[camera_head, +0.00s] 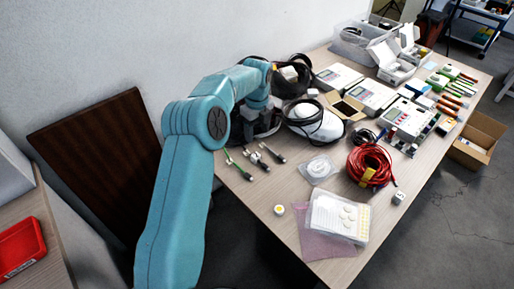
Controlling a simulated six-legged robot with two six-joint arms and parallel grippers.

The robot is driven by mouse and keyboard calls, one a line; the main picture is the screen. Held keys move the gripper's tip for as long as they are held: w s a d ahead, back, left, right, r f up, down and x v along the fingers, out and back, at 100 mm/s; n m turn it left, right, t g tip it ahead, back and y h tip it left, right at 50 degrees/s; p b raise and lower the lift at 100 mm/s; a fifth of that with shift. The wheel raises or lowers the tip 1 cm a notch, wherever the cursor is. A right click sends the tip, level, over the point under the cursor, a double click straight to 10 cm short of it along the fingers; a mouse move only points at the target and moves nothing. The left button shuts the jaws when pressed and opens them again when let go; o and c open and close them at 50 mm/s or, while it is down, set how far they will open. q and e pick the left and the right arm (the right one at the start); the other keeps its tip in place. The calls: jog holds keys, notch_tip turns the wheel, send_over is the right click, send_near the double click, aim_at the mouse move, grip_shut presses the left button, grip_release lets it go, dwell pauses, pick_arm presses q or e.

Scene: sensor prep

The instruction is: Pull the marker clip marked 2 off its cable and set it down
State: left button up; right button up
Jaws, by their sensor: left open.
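My left arm reaches over the near left part of the table (325,245). My left gripper (262,130) is at its end, dark and small, pointing down above the table's left edge. It is open; no held thing shows. Just in front of it lie short cables: a green-tipped one (238,166) and dark and white ones (257,160). Small pale pieces show on them, but they are too small to read, so I cannot tell which clip is marked 2. My right gripper is not in view.
Right of the gripper are a white rounded device with black cable (315,122) and a white disc on a clear bag (318,168). A red cable coil (369,165) and a bagged white tray (338,217) lie farther right. Bare table shows around the small yellow-and-white round piece (279,210).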

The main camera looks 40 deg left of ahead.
aim_at(257, 156)
pick_arm(q)
notch_tip(257, 156, down, 13)
jog(key=shift+r+p, duration=0.15)
jog(key=shift+p, duration=0.2)
jog(key=shift+s, duration=0.1)
jog(key=c, duration=1.1)
